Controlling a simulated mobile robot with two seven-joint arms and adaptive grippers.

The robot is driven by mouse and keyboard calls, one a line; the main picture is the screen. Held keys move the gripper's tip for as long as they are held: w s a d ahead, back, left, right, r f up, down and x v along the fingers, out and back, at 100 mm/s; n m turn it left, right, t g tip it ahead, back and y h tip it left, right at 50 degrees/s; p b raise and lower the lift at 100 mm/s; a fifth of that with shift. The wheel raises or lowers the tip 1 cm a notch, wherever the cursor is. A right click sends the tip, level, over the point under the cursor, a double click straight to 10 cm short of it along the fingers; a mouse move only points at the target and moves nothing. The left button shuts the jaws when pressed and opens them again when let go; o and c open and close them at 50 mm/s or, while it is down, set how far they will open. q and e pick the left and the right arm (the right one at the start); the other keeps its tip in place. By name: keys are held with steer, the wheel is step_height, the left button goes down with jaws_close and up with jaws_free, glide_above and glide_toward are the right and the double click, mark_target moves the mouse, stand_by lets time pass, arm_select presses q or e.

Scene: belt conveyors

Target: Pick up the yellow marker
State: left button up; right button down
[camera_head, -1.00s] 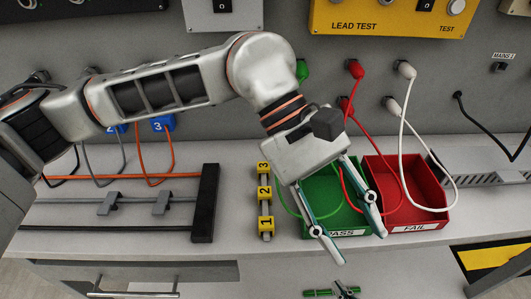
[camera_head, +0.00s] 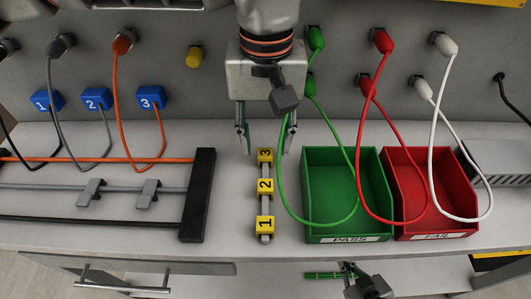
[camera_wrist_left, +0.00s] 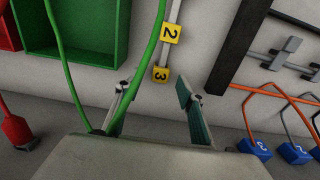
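Three yellow markers numbered 3 (camera_head: 265,155), 2 (camera_head: 265,186) and 1 (camera_head: 265,224) sit in a line on a short grey rail (camera_head: 265,205) on the worktop. My left gripper (camera_head: 263,148) is open, with its fingers pointing down around the far end of the rail, by marker 3. In the left wrist view, marker 3 (camera_wrist_left: 161,74) and marker 2 (camera_wrist_left: 171,33) show just beyond the open fingers (camera_wrist_left: 153,88). Nothing is held between them. Marker 1 is out of the wrist view. My right gripper (camera_head: 335,274) shows only partly at the bottom, below the worktop edge; its opening is unclear.
A green PASS bin (camera_head: 345,232) and a red FAIL bin (camera_head: 430,228) stand right of the rail. A green cable (camera_head: 281,180) hangs close to the left gripper's right finger. A black block (camera_head: 198,195) ends the cable rack at left. Blue numbered plugs (camera_head: 151,97) are behind it.

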mark_target(265, 153)
arm_select(q)
step_height(265, 153, down, 3)
steer(key=shift+a+r, duration=0.1)
steer(key=shift+f, duration=0.5)
steer(key=c, duration=0.8)
steer(key=shift+c, duration=0.2)
steer(key=shift+r, duration=0.1)
